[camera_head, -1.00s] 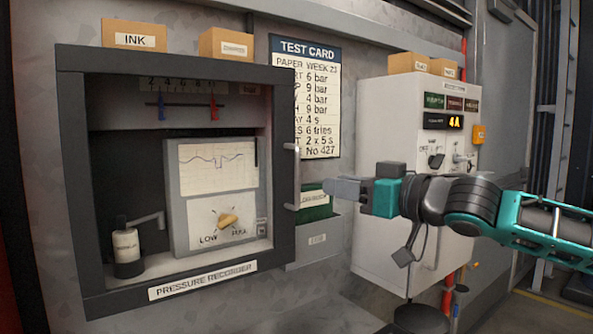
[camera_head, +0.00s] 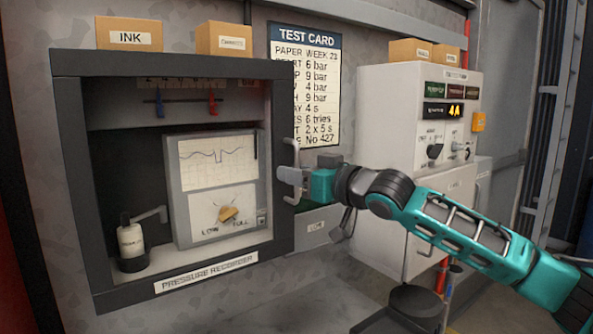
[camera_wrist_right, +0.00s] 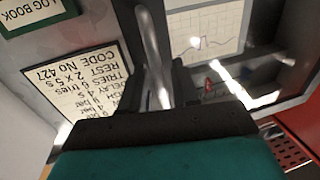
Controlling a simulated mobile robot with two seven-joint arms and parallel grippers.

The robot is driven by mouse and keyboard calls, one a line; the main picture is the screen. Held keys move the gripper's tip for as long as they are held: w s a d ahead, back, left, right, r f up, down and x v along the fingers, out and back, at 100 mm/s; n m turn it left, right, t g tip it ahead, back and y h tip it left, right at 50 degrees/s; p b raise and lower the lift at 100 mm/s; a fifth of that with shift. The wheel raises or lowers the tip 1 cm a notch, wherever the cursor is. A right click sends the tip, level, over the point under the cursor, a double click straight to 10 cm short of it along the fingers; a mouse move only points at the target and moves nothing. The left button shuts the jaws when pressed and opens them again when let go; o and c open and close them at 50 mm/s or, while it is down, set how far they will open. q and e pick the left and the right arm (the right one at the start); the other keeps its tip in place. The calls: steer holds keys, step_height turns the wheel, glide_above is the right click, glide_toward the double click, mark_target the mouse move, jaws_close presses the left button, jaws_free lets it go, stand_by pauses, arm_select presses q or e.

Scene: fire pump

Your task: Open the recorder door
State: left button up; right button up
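The pressure recorder (camera_head: 72,180) is a dark-framed wall box at left in the head view. Its door looks shut, with the interior visible through it. A pale vertical bar handle (camera_head: 295,150) stands at the right edge of the frame. My right gripper (camera_head: 287,180) is at the lower part of this handle. In the right wrist view the handle (camera_wrist_right: 154,50) runs down between the two dark fingers (camera_wrist_right: 162,85). The fingers look apart, with the bar between them; contact is hard to tell. My left gripper is not in view.
Behind the gripper are a wall-mounted tray (camera_head: 318,240) and a test card (camera_head: 305,85). A white control cabinet (camera_head: 385,110) stands to the right. Boxes (camera_head: 128,33) sit on top of the recorder. A dark round stool-like top (camera_head: 415,302) is below.

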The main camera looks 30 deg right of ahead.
jaws_close()
stand_by(0.3)
stand_by(0.3)
